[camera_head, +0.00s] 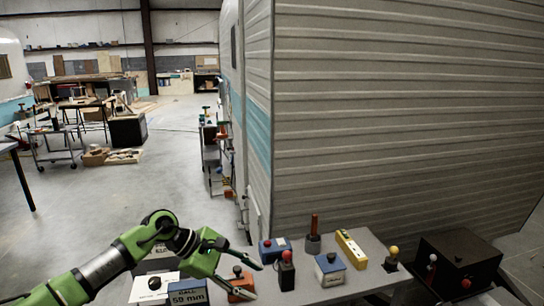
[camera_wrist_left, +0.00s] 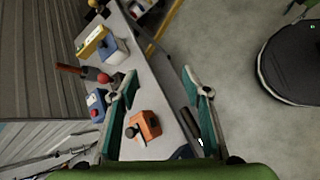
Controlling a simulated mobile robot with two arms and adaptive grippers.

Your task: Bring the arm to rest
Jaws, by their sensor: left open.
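My left gripper (camera_head: 252,278) comes in from the left over the left part of a grey table (camera_head: 311,290). Its fingers are apart. In the left wrist view the open gripper (camera_wrist_left: 160,92) has its two teal-lined fingers spread, with nothing held between them. An orange block with a dark knob (camera_wrist_left: 143,128) lies on the table below the gap. In the head view this orange block (camera_head: 241,290) shows beside the fingers. My right gripper is not in either view.
The camper wall (camera_head: 400,120) stands close behind. Open floor (camera_head: 110,200) lies to the left.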

